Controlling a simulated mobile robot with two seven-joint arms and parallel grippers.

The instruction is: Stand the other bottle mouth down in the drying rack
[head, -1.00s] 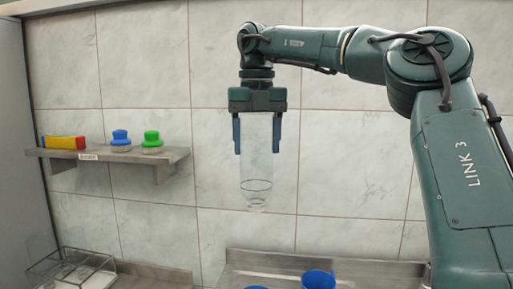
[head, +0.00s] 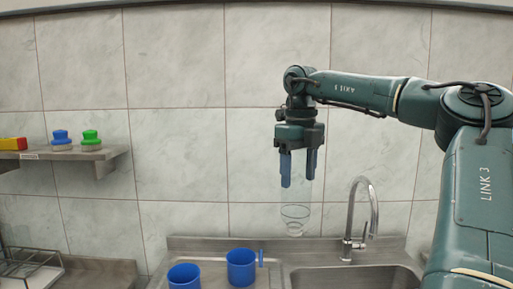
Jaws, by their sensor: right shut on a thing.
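My right gripper (head: 299,169) points down and is shut on a clear bottle (head: 295,212). The bottle hangs mouth down in the air in front of the tiled wall, left of the tap. Its see-through body is hard to make out between the blue fingers. The drying rack (head: 30,268), a wire frame, is at the lower left, cut by the picture's left edge. Whether a bottle stands in it cannot be told. My left gripper is not in view.
Two blue cups (head: 241,267) stand on the drainer beside the steel sink (head: 345,277). A tap (head: 362,215) rises behind the sink. A wall shelf (head: 105,157) at left holds a blue-topped and a green-topped item and a red and yellow thing. The wall between shelf and gripper is clear.

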